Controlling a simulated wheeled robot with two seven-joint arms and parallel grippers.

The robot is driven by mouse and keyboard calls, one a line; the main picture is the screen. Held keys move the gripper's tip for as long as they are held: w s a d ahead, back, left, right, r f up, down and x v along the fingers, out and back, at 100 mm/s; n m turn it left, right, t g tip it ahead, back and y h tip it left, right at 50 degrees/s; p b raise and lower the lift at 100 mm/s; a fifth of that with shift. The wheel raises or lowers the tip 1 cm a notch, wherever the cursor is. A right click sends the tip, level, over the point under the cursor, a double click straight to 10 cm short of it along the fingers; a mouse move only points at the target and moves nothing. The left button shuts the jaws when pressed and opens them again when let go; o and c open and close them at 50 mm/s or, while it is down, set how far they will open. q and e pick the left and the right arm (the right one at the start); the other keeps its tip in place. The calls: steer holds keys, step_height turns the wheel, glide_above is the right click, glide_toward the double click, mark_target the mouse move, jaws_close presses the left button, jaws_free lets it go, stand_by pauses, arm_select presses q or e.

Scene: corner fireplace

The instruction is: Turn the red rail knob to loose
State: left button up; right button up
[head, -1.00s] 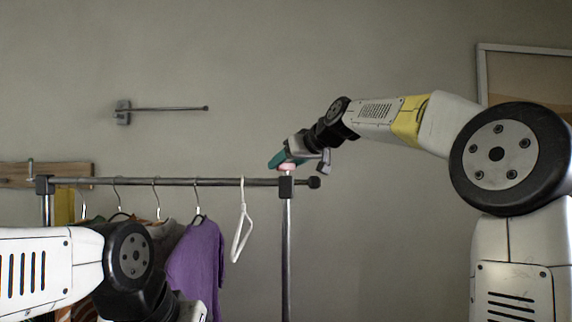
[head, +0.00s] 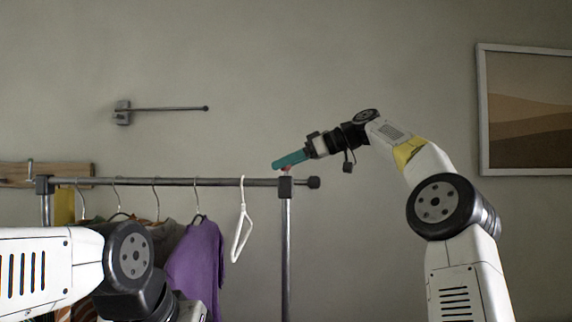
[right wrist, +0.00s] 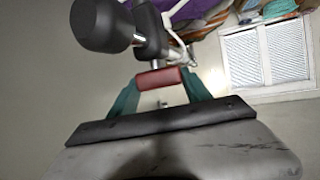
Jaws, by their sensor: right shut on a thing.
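The red rail knob (right wrist: 161,78) sits at the corner joint of the clothes rail (head: 230,182). In the head view only a sliver of the knob (head: 286,168) shows above the black joint. My right gripper (right wrist: 160,92) has its teal fingers on both sides of the knob and is shut on it. In the head view the right gripper (head: 285,163) reaches in from the right, just above the rail's right post. My left arm crosses the lower left of the head view, but its gripper is out of view.
A white hanger (head: 241,235), a purple shirt (head: 196,262) and other clothes hang from the rail. A wall-mounted rod (head: 165,108) is behind it. A framed picture (head: 525,110) hangs at the right. The rail's black end cap (right wrist: 101,25) sits close to the right gripper.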

steer(key=shift+f+g, duration=0.25)
steer(key=shift+g, duration=0.05)
steer(key=o, duration=1.4)
steer(key=shift+r, duration=0.1)
steer(key=shift+c, duration=0.2)
steer(key=shift+v, duration=3.9)
